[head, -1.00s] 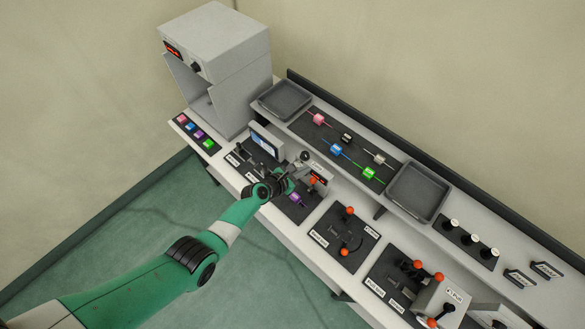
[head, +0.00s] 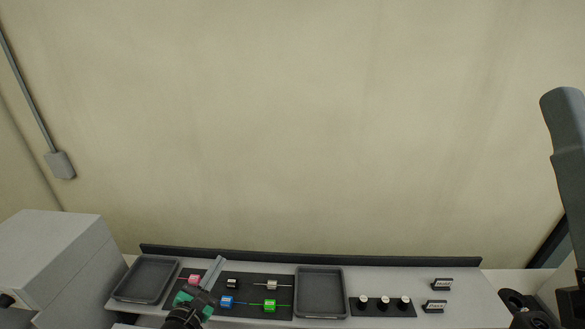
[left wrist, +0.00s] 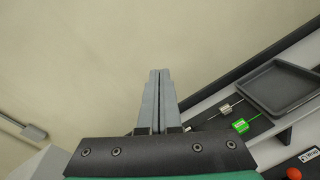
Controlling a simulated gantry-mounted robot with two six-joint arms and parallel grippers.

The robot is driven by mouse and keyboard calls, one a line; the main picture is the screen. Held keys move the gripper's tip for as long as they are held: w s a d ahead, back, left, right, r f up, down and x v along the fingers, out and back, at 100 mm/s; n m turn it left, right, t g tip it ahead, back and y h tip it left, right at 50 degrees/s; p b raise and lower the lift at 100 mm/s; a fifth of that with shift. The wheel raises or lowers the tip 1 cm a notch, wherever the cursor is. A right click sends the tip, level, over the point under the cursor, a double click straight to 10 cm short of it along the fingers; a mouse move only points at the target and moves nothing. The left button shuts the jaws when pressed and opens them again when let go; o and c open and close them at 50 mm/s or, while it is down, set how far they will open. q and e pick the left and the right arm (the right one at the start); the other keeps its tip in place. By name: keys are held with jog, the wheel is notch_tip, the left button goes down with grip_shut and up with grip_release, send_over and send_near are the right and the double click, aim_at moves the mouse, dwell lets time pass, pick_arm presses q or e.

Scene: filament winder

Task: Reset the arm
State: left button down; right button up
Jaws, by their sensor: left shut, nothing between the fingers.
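My left gripper (head: 216,268) shows at the bottom of the head view, over the dark mat (head: 291,283) with the coloured spools. It points up and away toward the back wall. In the left wrist view its two fingers (left wrist: 160,75) are together, with nothing between them. My left arm is mostly below the picture's edge. At the right edge of the head view there are dark and grey parts; I cannot see right gripper fingers there.
Grey trays stand at left (head: 146,280) and right (head: 320,292). A grey machine (head: 45,262) stands at far left. The space before the wall is clear.

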pick_arm(q)
jog(key=s+d+r+m+t+h, duration=0.2)
jog(key=s+r+m+t, duration=0.3)
jog(key=r, duration=1)
jog(key=s+d+r+m+h, duration=0.1)
jog(key=s+d+r+m, duration=0.15)
jog(key=r+m, duration=0.85)
jog(key=s+a+r+m+t+y, duration=0.25)
jog(key=s+r+m+t, duration=0.5)
jog(key=s+r, duration=1.2)
notch_tip(320, 180, down, 42)
jog(key=w+m+g+y+b, duration=0.1)
jog(key=m+b, duration=0.4)
jog(key=b, duration=3.6)
jog(key=shift+a+m+g, duration=0.35)
jog(key=shift+g, duration=0.2)
